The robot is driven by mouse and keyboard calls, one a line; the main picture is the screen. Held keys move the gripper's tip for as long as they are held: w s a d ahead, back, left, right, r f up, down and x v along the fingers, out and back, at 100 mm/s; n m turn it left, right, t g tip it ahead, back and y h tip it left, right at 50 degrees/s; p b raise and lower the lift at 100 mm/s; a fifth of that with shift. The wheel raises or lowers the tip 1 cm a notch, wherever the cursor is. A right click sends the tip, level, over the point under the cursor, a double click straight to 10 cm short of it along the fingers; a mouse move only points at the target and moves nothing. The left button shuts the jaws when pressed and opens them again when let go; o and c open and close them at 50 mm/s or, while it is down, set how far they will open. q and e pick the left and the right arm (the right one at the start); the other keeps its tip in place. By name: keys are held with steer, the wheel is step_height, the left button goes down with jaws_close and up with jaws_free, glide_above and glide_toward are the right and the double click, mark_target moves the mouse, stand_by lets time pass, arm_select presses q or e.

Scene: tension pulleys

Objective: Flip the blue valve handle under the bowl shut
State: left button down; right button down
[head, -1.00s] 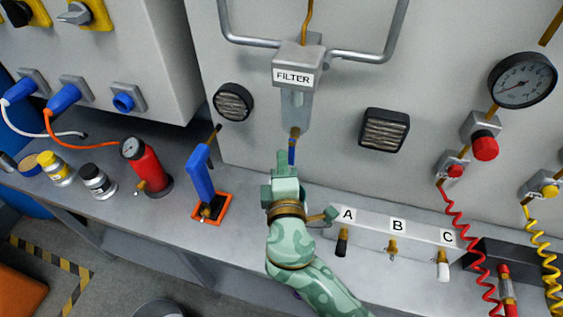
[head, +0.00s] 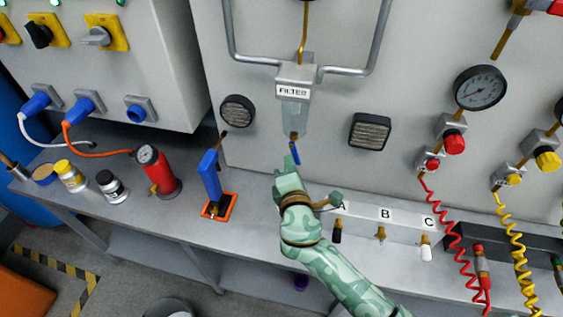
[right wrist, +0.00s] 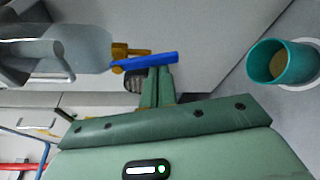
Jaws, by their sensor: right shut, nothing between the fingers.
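The blue valve handle (head: 295,153) hangs from a brass fitting under the clear bowl (head: 295,118) of the unit labelled FILTER (head: 293,90). It points mostly downward, slightly tilted. My right gripper (head: 288,164) is shut and empty, just below and beside the handle. In the right wrist view the handle (right wrist: 148,62) runs from the brass valve (right wrist: 126,50) across the tips of my shut fingers (right wrist: 157,82). The tips are at or very near it; I cannot tell if they touch. The bowl (right wrist: 82,48) shows at the left there. My left gripper is not in view.
A blue-handled lever in an orange base (head: 213,180) stands on the bench to the left. The block labelled A, B, C (head: 400,222) is right of my wrist. A round black vent (head: 237,110) and a square one (head: 369,131) flank the filter on the panel.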

steer(key=d+n+h+p, duration=0.1)
steer(key=n+p, duration=0.1)
steer(key=p, duration=0.2)
steer(key=d+r+n+g+h+p, duration=0.1)
steer(key=n+p, duration=0.2)
steer(key=p, duration=0.2)
steer(key=s+d+r+n+g+p, duration=0.1)
steer(key=n+p, duration=0.1)
steer(key=p, duration=0.2)
steer(key=shift+d+r+n+h, duration=0.2)
steer(key=shift+d+n+h, duration=0.15)
steer(key=shift+n+h, duration=0.05)
steer(key=shift+a, duration=0.1)
steer(key=shift+w+a+r, duration=0.2)
steer(key=shift+a+r, duration=0.05)
steer(key=shift+a, duration=0.4)
